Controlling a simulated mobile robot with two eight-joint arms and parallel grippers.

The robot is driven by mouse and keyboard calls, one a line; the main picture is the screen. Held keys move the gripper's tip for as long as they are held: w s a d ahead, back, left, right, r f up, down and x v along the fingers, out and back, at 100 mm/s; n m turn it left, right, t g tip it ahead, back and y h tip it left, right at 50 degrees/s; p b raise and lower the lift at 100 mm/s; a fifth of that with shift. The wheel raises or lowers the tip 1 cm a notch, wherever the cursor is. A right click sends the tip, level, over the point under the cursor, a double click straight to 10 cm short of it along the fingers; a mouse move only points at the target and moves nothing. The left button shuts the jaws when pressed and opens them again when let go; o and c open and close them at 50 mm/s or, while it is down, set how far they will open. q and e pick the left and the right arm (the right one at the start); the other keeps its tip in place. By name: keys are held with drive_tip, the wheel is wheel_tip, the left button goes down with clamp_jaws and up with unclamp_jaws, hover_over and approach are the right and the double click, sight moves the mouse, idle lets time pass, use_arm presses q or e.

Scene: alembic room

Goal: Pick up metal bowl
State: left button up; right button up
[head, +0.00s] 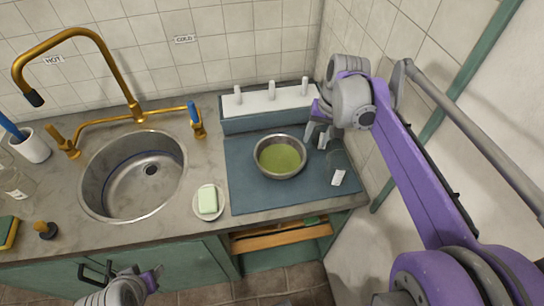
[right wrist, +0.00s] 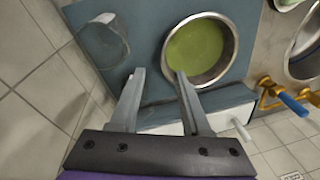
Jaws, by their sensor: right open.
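The metal bowl (head: 258,164) is round and silver with a green inside, which may be its contents. It stands upright on the blue-grey mat (head: 250,195). My right gripper (head: 318,133) is open and empty, just right of the bowl at its far side. In the right wrist view its two fingers (right wrist: 160,72) are spread apart, and one fingertip overlaps the edge of the bowl (right wrist: 232,60). I cannot tell whether it touches. Part of my left arm shows at the bottom left of the head view, low in front of the counter; its fingers are not clear.
A clear glass vessel (head: 337,160) stands right of the bowl, close to my right gripper. A rack with white taps or pegs (head: 270,118) stands behind the mat. A soap dish (head: 208,215) and the sink (head: 100,180) lie to the left. The mat's front is clear.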

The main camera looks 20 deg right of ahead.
hover_over(304, 157)
drive_tip(key=s, duration=0.1)
wheel_tip(304, 157, down, 5)
drive_tip(key=shift+w+f, duration=0.2)
drive_tip(key=shift+f, duration=0.7)
drive_tip(key=shift+w+f, duration=0.15)
drive_tip(key=shift+f, duration=0.75)
drive_tip(key=shift+w+f, duration=0.2)
drive_tip(key=shift+f, duration=0.7)
clamp_jaws()
